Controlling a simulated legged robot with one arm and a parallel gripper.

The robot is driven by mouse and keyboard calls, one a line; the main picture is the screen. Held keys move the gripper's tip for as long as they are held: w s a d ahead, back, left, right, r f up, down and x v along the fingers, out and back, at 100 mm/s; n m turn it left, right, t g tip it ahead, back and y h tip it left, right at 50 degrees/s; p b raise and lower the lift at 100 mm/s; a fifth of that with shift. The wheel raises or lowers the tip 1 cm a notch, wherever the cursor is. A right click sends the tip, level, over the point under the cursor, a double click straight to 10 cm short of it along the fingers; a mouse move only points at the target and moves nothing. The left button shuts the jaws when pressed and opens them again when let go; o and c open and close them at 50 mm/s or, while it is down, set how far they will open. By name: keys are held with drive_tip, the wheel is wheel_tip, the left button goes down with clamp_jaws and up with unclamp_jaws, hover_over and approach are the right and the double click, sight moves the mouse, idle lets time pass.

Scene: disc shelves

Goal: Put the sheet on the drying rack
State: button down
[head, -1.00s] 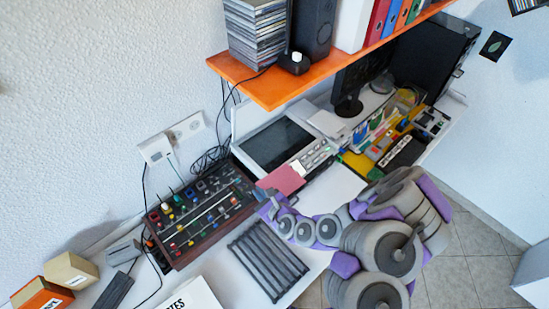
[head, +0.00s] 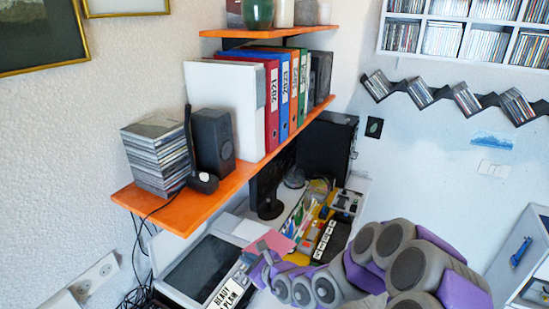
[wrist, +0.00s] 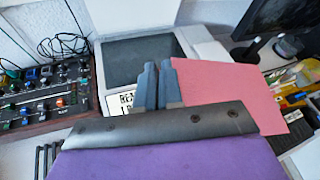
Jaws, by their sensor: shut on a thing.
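The pink sheet (head: 273,242) is held at the tip of my gripper (head: 262,254) in the head view, above the desk. In the wrist view the sheet (wrist: 232,88) extends to the right of the closed fingers (wrist: 158,82), which are shut on it; the grip itself is partly hidden. The drying rack is out of the head view. A small piece of dark slats, likely the rack (wrist: 42,158), shows at the lower left of the wrist view, mostly hidden by my gripper's body.
A grey device with a dark screen (head: 198,268) and a card lettered "READY" (head: 230,291) lie by the gripper. A knobbed mixer (wrist: 45,98) is at left in the wrist view. An orange shelf (head: 185,212) with binders overhangs the desk. A yellow organizer (head: 318,225) stands beyond.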

drive_tip(key=w+d+r+m+t+h, duration=0.1)
drive_tip(key=w+d+r+m+h, duration=0.1)
drive_tip(key=d+r, duration=0.6)
drive_tip(key=w+d+r+m+t+h+b, duration=0.1)
drive_tip(key=d+r, duration=0.6)
drive_tip(key=d, duration=0.7)
drive_tip(key=shift+w+r+m+t+h+b, duration=0.35)
drive_tip(key=shift+w+m+t+h, duration=0.15)
drive_tip(key=shift+m+h, duration=0.6)
drive_tip(key=shift+a, duration=0.1)
